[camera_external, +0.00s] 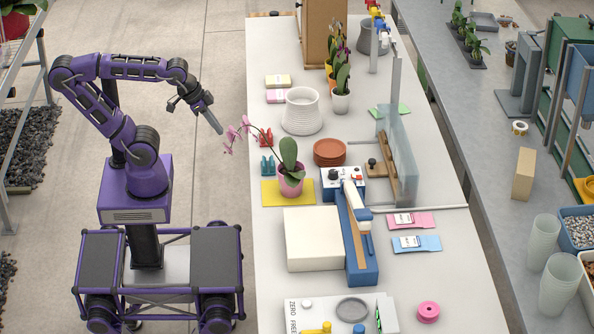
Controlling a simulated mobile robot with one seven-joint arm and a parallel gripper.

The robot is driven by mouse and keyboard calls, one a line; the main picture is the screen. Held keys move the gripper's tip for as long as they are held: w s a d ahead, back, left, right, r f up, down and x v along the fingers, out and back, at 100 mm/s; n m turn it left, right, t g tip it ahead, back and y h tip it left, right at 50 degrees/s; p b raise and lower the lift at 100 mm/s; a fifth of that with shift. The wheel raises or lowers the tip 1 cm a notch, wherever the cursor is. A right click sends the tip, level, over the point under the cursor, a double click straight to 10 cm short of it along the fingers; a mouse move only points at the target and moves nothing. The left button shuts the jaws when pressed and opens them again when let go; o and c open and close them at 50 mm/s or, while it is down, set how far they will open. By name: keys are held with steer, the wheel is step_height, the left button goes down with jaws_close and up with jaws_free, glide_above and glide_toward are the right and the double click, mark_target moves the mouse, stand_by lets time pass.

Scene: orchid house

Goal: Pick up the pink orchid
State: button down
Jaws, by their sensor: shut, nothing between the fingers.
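The pink orchid (291,177) stands in a pink pot on a yellow mat (271,197) near the left edge of the white table. Its green leaves rise above the pot, and its flower stem arches to the left, with pink blossoms hanging past the table edge. My gripper (217,127) is shut and empty. It points down and to the right in the air left of the table, close to the blossoms in the picture. I cannot tell whether it touches them.
A blue sealing machine (360,235) and cream box (313,238) stand right and in front of the orchid. Red clips (267,165), brown saucers (330,151) and a white ribbed pot (302,112) are behind it. A clear panel (403,160) stands farther right.

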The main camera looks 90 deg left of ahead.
jaws_free()
stand_by(0.3)
